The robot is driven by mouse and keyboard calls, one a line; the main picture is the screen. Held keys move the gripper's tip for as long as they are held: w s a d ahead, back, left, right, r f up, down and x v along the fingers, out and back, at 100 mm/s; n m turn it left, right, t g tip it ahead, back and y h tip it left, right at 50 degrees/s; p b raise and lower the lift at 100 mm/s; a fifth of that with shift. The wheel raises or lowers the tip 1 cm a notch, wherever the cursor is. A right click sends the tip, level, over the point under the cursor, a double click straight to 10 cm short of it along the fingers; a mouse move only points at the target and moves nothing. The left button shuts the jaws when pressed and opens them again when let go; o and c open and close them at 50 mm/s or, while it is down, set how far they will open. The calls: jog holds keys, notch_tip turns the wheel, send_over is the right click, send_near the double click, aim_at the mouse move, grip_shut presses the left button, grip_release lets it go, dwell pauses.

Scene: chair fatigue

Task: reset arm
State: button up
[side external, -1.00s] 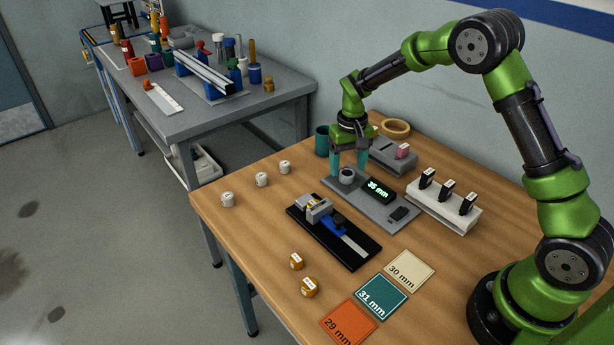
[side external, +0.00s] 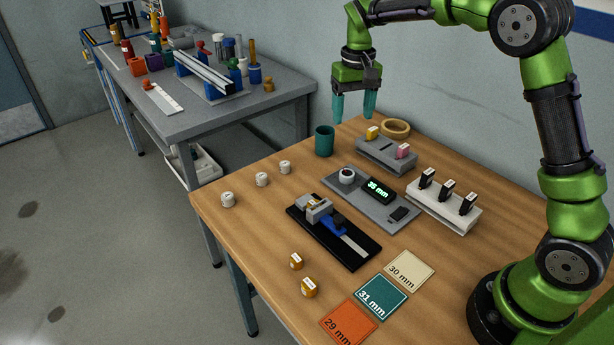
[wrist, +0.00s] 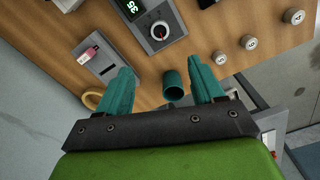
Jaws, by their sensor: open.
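My gripper (side external: 353,106) is open and empty, raised above the back of the wooden table with its teal fingers pointing down. In the wrist view its two fingers (wrist: 163,82) stand wide apart with nothing between them in their grip. Below it is the grey measuring device (side external: 372,200) with a lit display (side external: 378,190) reading about 35 mm. A small round white-and-black piece (side external: 347,176) sits at the device's left end; it also shows in the wrist view (wrist: 159,31). The gripper touches nothing.
A teal cup (side external: 324,141), a grey block with yellow and pink pieces (side external: 386,157) and a tape ring (side external: 396,128) stand at the back. A white rack (side external: 443,208), a black fixture (side external: 333,232), labelled cards (side external: 381,296) and several small cylinders (side external: 261,179) occupy the table.

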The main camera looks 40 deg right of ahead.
jog(key=s+a+r+t, duration=0.2)
jog(key=s, duration=0.6)
jog(key=s+a+r+t+y, duration=0.1)
jog(key=s+a+r+t, duration=0.1)
jog(key=s, duration=0.6)
jog(key=s+a+r+t+y, duration=0.1)
jog(key=s+a+r+t, duration=0.1)
jog(key=s, duration=0.6)
jog(key=shift+a+t, duration=0.6)
jog(key=shift+a, duration=0.1)
